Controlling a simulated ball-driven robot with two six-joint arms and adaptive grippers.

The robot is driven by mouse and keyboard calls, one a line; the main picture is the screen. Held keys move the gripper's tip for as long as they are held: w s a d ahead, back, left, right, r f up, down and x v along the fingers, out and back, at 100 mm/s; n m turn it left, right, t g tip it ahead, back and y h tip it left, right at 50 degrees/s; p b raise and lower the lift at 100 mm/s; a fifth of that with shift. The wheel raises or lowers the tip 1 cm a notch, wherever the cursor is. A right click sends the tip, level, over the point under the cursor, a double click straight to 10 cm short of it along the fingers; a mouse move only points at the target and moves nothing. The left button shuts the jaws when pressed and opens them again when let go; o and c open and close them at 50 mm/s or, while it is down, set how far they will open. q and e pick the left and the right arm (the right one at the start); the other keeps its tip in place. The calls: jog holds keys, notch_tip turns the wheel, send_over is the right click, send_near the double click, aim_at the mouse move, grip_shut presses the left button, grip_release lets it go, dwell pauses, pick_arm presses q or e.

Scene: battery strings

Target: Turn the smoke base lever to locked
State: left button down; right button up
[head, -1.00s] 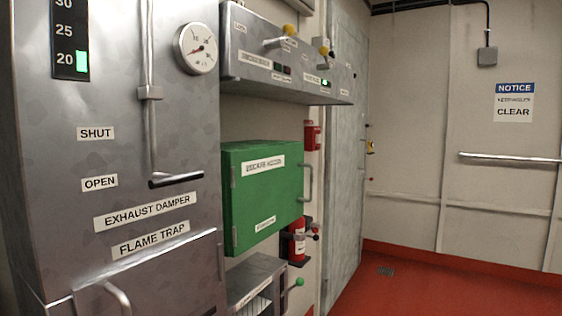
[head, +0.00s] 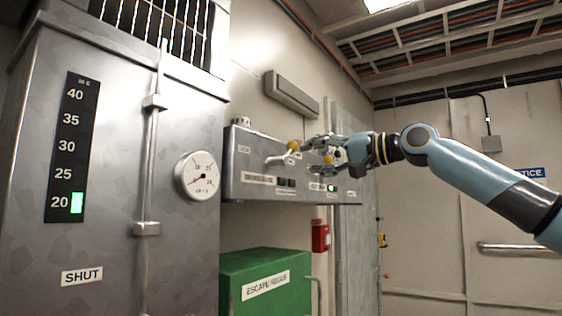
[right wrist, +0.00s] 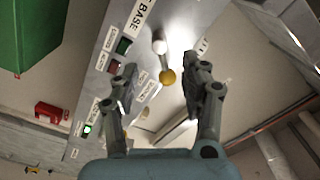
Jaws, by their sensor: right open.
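The smoke base lever is a pale handle with a yellow knob (head: 293,147) on the left part of the grey wall panel (head: 238,172). In the right wrist view its yellow knob (right wrist: 167,76) and white hub (right wrist: 159,47) show beside a label reading "BASE" (right wrist: 140,16). My right gripper (head: 308,148) is in front of the panel, its fingers pointing left towards this knob. In the wrist view the gripper (right wrist: 161,80) is open, with the knob between the fingertips and clear of both in the picture. My left gripper is out of view.
A second yellow-knobbed lever (head: 328,160) sits right of the first, partly behind my gripper. A lit green lamp (head: 332,188) is below it. The green escape-hoods box (head: 235,290) and a red wall device (head: 320,236) are underneath. The grey cabinet (head: 110,120) stands left.

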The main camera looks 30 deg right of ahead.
aim_at(286, 160)
jog(key=p+x, duration=0.4)
jog(key=x, duration=0.5)
jog(key=shift+w+a, duration=0.15)
jog(key=shift+w, duration=0.3)
jog(key=shift+c, duration=0.2)
grip_shut()
jog(key=shift+f, duration=0.1)
